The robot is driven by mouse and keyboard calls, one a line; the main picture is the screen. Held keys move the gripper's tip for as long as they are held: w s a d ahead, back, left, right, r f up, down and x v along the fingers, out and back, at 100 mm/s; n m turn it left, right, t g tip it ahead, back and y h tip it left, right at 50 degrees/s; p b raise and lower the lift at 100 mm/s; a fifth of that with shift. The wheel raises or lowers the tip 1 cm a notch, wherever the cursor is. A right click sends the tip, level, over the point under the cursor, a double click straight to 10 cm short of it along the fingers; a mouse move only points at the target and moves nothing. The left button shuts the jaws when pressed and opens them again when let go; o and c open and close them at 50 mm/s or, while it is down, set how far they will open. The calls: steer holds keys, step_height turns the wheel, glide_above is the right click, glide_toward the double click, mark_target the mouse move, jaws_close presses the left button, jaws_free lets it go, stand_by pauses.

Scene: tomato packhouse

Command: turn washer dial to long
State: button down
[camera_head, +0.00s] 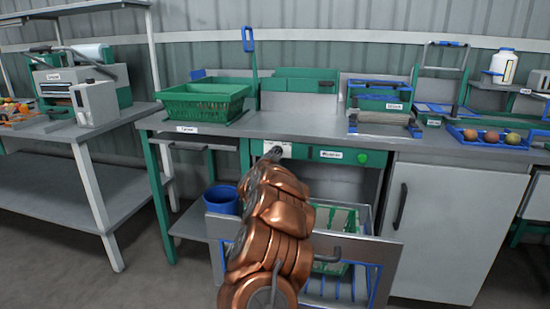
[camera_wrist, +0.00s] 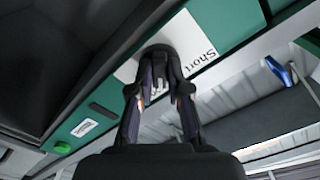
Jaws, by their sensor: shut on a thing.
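The washer's green front panel (camera_head: 318,154) is under the counter, with a small label and a round green button (camera_head: 362,158). At its left end is a white dial plate (camera_head: 286,150). In the wrist view the plate (camera_wrist: 196,32) shows the word "Short"; no "Long" mark can be read. My gripper (camera_head: 274,154) reaches the plate from the front. In the wrist view my gripper (camera_wrist: 160,62) is shut on the dark dial (camera_wrist: 159,48) at the plate. The fingers hide most of the dial, so its pointing direction cannot be told.
Below the panel an open rack (camera_head: 378,252) sticks out, holding a green crate (camera_head: 343,219). A blue bucket (camera_head: 221,199) is left of my arm. On the counter stand a green basket (camera_head: 203,103) and a blue tray (camera_head: 497,137) with round fruit.

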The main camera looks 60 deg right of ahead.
stand_by(0.4)
steer(key=c, duration=1.1)
jaws_free()
steer(key=shift+a, duration=0.15)
steer(key=shift+v, duration=3.6)
